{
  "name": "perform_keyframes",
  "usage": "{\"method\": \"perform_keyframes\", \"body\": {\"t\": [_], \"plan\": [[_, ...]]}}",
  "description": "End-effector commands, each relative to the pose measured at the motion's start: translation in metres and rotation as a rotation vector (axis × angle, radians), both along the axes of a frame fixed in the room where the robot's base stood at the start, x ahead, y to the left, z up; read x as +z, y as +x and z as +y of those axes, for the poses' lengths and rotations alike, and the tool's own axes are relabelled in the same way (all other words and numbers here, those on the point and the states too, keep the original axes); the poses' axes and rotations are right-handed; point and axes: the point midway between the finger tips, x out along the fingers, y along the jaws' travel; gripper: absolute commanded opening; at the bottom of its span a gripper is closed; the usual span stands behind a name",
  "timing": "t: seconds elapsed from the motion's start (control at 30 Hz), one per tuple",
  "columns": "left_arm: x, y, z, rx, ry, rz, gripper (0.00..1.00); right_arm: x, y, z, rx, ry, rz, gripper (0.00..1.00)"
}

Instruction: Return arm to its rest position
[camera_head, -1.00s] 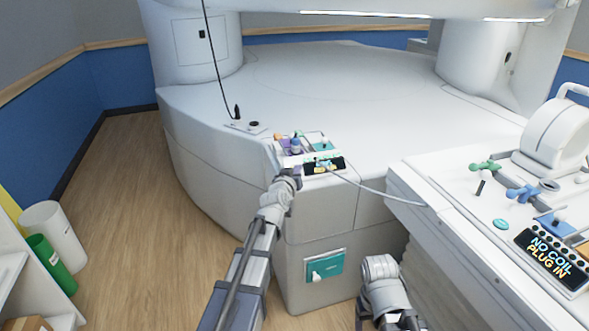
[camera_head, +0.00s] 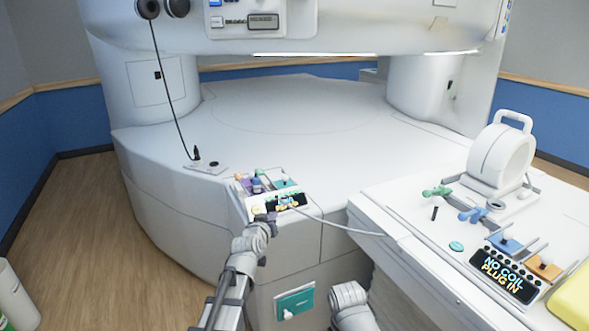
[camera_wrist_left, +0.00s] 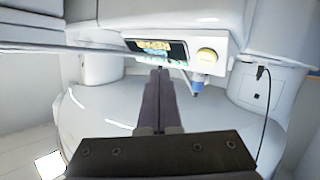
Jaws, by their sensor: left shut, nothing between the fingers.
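My left arm comes in from the lower left in the head view, and its gripper (camera_head: 268,217) is at the front edge of the magnet's control panel (camera_head: 252,211). In the left wrist view the two dark fingers (camera_wrist_left: 159,98) lie together, shut with nothing between them. They point toward the panel's lit display (camera_wrist_left: 158,47) and a yellow round button (camera_wrist_left: 207,56). I cannot tell whether the fingertips touch the panel. Part of my right arm shows at the bottom of the head view, but its gripper does not show.
The white magnet base (camera_head: 290,105) fills the middle. At right stands the patient table (camera_head: 390,205) with a white coil (camera_head: 500,158), coloured levers and a "NO COIL PLUG IN" display (camera_head: 503,277). A grey cable (camera_head: 345,227) runs from panel to table.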

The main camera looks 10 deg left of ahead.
Motion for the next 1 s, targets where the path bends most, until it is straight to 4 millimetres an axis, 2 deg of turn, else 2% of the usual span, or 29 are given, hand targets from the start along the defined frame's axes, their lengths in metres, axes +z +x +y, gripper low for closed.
{"method": "perform_keyframes", "body": {"t": [0.03, 0.1, 0.17, 0.23, 0.3, 0.37, 0.5, 0.77, 0.8, 1.0], "plan": [[-0.016, -0.015, -0.025, -0.054, 0.016, 0.075, 0.00, 0.000, 0.000, 0.000, 0.000, 0.000, 0.000, 0.69], [-0.043, -0.040, -0.058, -0.131, 0.045, 0.209, 0.00, 0.000, 0.000, 0.000, 0.000, 0.000, 0.000, 0.69], [-0.067, -0.068, -0.084, -0.196, 0.081, 0.336, 0.00, 0.000, 0.000, 0.000, 0.000, 0.000, 0.000, 0.69], [-0.094, -0.105, -0.108, -0.259, 0.128, 0.488, 0.00, 0.000, 0.000, 0.000, 0.000, 0.000, 0.000, 0.69], [-0.116, -0.144, -0.124, -0.308, 0.183, 0.638, 0.00, 0.000, 0.000, 0.000, 0.000, 0.000, 0.000, 0.69], [-0.130, -0.176, -0.132, -0.338, 0.228, 0.754, 0.00, 0.000, 0.000, 0.000, 0.000, 0.000, 0.000, 0.69], [-0.149, -0.240, -0.137, -0.369, 0.324, 0.975, 0.00, 0.000, 0.000, 0.000, 0.000, 0.000, 0.000, 0.69], [-0.155, -0.334, -0.126, -0.357, 0.483, 1.291, 0.00, 0.000, 0.000, 0.000, 0.000, 0.000, 0.000, 0.69], [-0.137, -0.330, -0.126, -0.355, 0.478, 1.288, 0.00, 0.018, 0.000, 0.000, 0.000, 0.000, 0.000, 0.69], [-0.097, -0.328, -0.126, -0.355, 0.474, 1.284, 0.00, 0.058, 0.000, 0.000, 0.000, 0.000, 0.000, 0.69]]}}
